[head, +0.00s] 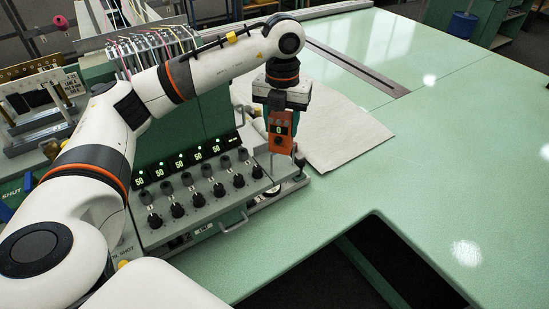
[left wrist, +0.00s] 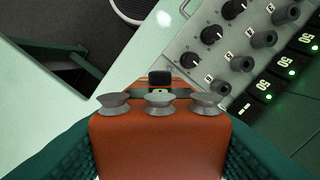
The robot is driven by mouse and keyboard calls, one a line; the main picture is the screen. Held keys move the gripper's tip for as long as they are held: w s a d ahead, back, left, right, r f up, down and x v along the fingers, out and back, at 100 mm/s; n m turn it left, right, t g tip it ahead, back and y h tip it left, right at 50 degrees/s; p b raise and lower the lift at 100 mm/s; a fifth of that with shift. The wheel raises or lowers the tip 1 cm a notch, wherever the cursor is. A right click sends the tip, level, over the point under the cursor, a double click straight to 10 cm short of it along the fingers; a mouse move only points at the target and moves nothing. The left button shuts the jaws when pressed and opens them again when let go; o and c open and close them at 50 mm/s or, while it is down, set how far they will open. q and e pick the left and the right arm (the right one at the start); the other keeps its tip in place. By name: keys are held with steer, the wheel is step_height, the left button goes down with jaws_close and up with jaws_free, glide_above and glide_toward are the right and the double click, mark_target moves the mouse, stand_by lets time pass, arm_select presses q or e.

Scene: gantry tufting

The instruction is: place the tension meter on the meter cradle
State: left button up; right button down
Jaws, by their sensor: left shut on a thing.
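The orange tension meter (head: 281,143) hangs upright in my left gripper (head: 282,106), with a small lit display on its face. In the left wrist view the meter (left wrist: 160,145) fills the lower middle, with three grey rollers across its end and green gripper fingers on both sides. The left gripper is shut on it. In the head view the meter appears over the right end of the control panel, close to the panel's edge. I cannot pick out the meter cradle with certainty. My right gripper is not in view.
A control panel (head: 205,215) with several black knobs and green displays stands left of the meter. A pale cloth (head: 335,130) lies on the green table (head: 440,150) behind the meter. A dark rectangular opening (head: 385,255) is cut in the table at the front.

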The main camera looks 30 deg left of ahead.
arm_select(q)
steer(key=w+a+r+n, duration=0.2)
steer(key=a+r+n, duration=0.1)
steer(key=n, duration=0.7)
steer(key=f+p, duration=0.1)
steer(key=f, duration=0.1)
steer(key=f+p, duration=0.1)
steer(key=f, duration=0.2)
steer(key=f+p, duration=0.1)
steer(key=f, duration=0.2)
steer(key=shift+s+f+p, duration=0.25)
steer(key=shift+p, duration=0.1)
steer(key=shift+f, duration=0.7)
steer(key=o, duration=1.1)
steer(key=shift+c, duration=0.2)
